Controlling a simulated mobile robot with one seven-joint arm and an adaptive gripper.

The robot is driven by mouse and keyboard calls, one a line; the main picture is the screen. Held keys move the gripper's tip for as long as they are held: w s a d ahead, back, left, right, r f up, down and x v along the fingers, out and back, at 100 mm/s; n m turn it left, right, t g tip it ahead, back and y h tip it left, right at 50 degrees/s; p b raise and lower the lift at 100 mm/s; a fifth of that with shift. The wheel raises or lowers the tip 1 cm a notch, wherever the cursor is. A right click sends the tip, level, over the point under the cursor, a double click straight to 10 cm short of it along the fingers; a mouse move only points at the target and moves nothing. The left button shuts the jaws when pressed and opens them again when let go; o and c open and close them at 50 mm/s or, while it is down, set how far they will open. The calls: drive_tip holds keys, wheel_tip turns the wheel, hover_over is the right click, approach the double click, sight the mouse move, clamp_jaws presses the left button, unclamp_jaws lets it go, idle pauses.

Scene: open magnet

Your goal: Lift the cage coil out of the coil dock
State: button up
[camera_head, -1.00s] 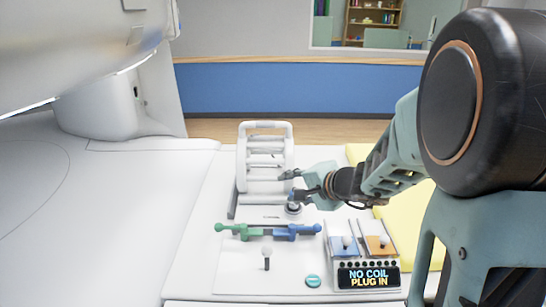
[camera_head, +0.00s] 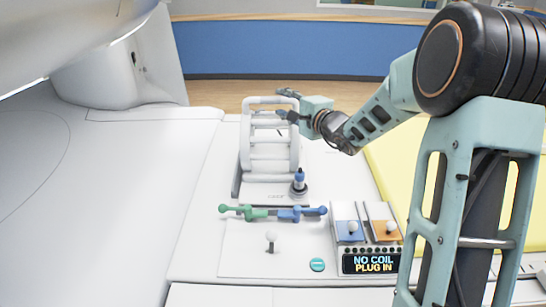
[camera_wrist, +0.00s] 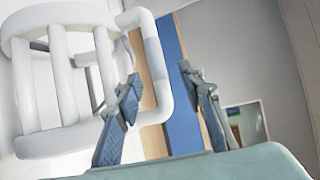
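The white cage coil (camera_head: 270,156) stands upright in the coil dock (camera_head: 236,187), with its bars and top loop showing in the head view. In the wrist view, the coil's barred body (camera_wrist: 68,95) fills the left and its rounded handle loop (camera_wrist: 160,75) reaches between my fingers in the picture. My gripper (camera_head: 284,103) is at the upper right of the coil, at handle height. Its fingers are spread wide in the wrist view (camera_wrist: 160,85). I cannot tell whether a finger touches the handle.
Green (camera_head: 242,212) and blue (camera_head: 302,213) levers lie in front. A panel screen (camera_head: 370,263) reads "NO COIL PLUG IN". The scanner body (camera_head: 70,50) overhangs upper left; a yellow pad (camera_head: 408,165) lies right.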

sight(277, 100)
drive_tip(key=shift+p+x, duration=0.95)
drive_tip(key=shift+x, duration=1.6)
drive_tip(key=shift+s+a+f, duration=0.1)
drive_tip(key=shift+a+f, duration=0.05)
clamp_jaws()
drive_tip(key=shift+r, duration=0.25)
